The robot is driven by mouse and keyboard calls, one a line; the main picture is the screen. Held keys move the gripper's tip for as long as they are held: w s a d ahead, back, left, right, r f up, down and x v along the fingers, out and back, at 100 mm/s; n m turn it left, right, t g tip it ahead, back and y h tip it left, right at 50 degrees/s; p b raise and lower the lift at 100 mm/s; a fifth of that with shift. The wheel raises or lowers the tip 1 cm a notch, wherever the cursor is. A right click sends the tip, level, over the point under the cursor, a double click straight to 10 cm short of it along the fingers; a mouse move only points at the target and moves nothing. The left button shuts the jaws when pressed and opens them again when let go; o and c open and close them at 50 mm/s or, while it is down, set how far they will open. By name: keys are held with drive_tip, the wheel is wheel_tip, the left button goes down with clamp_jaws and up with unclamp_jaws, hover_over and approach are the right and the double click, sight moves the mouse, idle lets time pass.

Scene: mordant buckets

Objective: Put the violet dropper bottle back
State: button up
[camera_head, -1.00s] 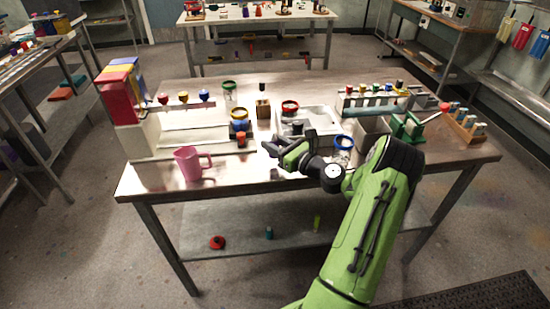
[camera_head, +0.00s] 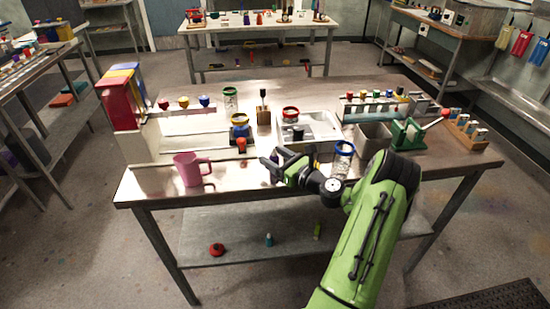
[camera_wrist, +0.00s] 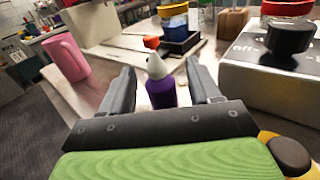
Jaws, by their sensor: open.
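The violet dropper bottle (camera_wrist: 162,92) stands upright on the table in the wrist view, with a violet body and a pale cone-shaped top. My gripper (camera_wrist: 160,74) is open, with one finger on each side of the bottle. I cannot tell whether either finger touches it. The bottle's lower part is hidden behind my gripper's body. In the head view, my gripper (camera_head: 271,161) is low over the table's front edge, right of the pink jug, and the bottle is mostly hidden there.
The pink jug (camera_head: 190,169) stands to the left. A red-topped item (camera_head: 242,145) and a blue and yellow jar (camera_head: 240,126) are behind the bottle. A white scale-like box (camera_wrist: 270,80) with a black knob is at right. A blue-rimmed glass jar (camera_head: 343,158) stands beside my arm.

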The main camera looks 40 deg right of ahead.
drive_tip(key=s+p, duration=0.1)
drive_tip(key=s, duration=1)
drive_tip(key=w+a+r+n+g+y, duration=0.2)
drive_tip(key=a+n+g, duration=0.3)
drive_tip(key=a+n, duration=0.55)
drive_tip(key=w+a+r+n+g+y, duration=0.25)
drive_tip(key=a+n+g, duration=0.35)
drive_tip(key=a+n, duration=0.4)
drive_tip(key=s+a+r+n+h, duration=0.2)
drive_tip(key=s+a+r+n, duration=0.2)
drive_tip(key=s+n, duration=0.3)
drive_tip(key=s+a+r+n+g+h, duration=0.1)
drive_tip(key=s+a+r+n+h, duration=0.2)
drive_tip(key=s+n, duration=0.4)
drive_tip(key=s+a+r, duration=0.1)
drive_tip(key=s+a, duration=0.1)
drive_tip(key=s, duration=0.3)
drive_tip(key=shift+s+a+n+h, duration=0.25)
drive_tip(key=shift+a+n+h, duration=0.1)
drive_tip(key=shift+a, duration=0.05)
